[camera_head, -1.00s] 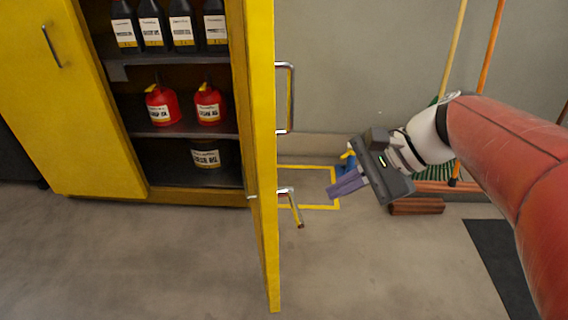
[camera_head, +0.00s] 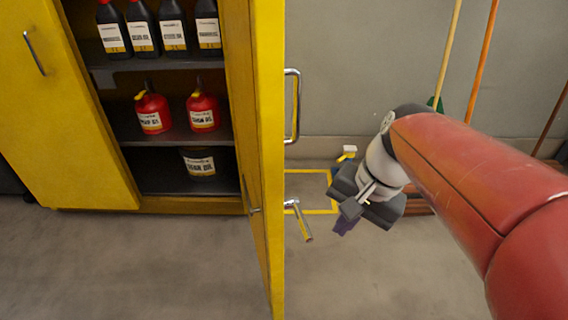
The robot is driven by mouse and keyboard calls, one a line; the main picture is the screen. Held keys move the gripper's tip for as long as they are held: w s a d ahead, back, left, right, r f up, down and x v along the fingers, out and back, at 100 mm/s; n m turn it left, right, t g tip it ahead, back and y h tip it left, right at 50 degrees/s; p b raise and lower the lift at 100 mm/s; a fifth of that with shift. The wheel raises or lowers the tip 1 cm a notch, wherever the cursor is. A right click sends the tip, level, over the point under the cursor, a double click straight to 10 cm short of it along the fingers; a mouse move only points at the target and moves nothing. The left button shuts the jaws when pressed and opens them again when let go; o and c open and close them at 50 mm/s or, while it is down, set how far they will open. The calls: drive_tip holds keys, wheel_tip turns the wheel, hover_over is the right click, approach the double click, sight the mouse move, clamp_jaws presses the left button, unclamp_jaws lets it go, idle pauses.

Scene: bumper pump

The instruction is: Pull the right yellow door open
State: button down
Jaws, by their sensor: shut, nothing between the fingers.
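The right yellow door (camera_head: 264,130) stands swung open, seen nearly edge-on, with its near edge toward me. The left yellow door (camera_head: 60,110) is shut against the cabinet front. My gripper (camera_head: 344,226) is to the right of the door, low near the floor, apart from both handles. It is shut and empty, its purple fingers pointing down and partly hidden by the gripper body.
Inside the cabinet are dark bottles (camera_head: 143,28), red cans (camera_head: 153,112) and a dark container (camera_head: 199,163) on shelves. Broom handles (camera_head: 482,60) lean on the grey wall at right. A yellow square (camera_head: 312,174) is marked on the floor.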

drive_tip(key=w+d+m+g+y+b, duration=0.1)
drive_tip(key=w+d+m+g+y, duration=0.25)
drive_tip(key=w+m+y, duration=0.95)
drive_tip(key=n+h, duration=0.2)
drive_tip(key=n, duration=0.1)
hover_over(289, 199)
wheel_tip(289, 199, down, 2)
drive_tip(key=shift+w+f, duration=0.1)
drive_tip(key=shift+a, duration=0.75)
drive_tip(key=s+a+m+t, duration=0.2)
drive_tip(key=a+t, duration=0.1)
drive_tip(key=a, duration=1.2)
drive_tip(key=shift+a, duration=0.2)
drive_tip(key=shift+d, duration=0.15)
